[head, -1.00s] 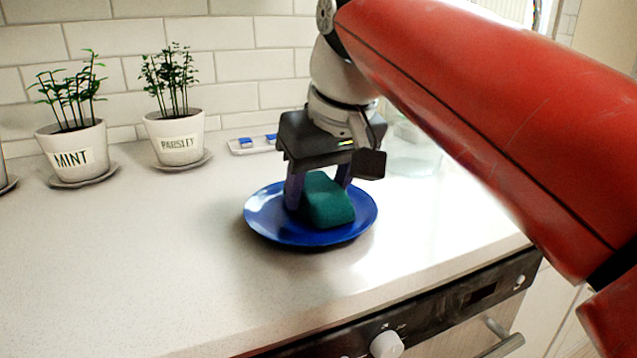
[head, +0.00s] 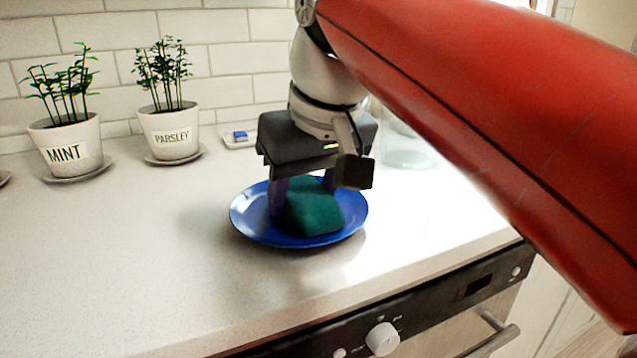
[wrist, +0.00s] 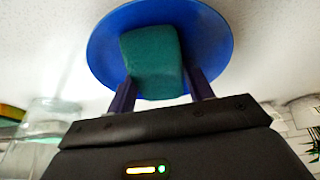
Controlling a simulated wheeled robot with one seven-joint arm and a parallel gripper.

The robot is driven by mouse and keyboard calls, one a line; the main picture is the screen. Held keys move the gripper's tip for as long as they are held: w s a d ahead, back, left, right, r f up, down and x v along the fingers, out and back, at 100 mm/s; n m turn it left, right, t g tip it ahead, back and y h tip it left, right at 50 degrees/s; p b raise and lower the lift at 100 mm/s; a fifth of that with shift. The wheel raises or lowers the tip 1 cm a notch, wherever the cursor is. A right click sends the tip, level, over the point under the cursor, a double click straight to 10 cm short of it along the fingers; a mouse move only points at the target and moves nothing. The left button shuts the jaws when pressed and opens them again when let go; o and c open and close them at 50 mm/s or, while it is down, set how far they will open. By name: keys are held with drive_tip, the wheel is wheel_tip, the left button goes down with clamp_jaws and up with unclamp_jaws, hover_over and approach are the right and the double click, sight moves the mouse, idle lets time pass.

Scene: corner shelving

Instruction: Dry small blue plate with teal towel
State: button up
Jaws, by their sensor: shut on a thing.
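The small blue plate (head: 258,228) lies flat on the white counter, near its front edge. The teal towel (head: 315,210), a folded block, is on the plate. My gripper (head: 303,195) points down over the plate and is shut on the towel, one finger on each side of it. In the wrist view the towel (wrist: 152,60) sits between the two fingers (wrist: 160,92), with the blue plate (wrist: 215,45) behind it. The towel looks to be touching the plate, and it hides part of the plate's middle.
Potted mint (head: 68,145) and parsley (head: 170,130) stand on saucers at the back left by the tiled wall. A small tray with a blue item (head: 240,137) and a clear glass container (head: 405,150) are behind the plate. The counter left of the plate is clear.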

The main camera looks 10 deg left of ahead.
drive_tip(key=shift+s+a, duration=0.3)
drive_tip(key=shift+s, duration=0.65)
drive_tip(key=shift+w+d+f+p, duration=0.15)
drive_tip(key=shift+w+p, duration=0.35)
drive_tip(key=shift+w, duration=0.75)
drive_tip(key=shift+r, duration=3.6)
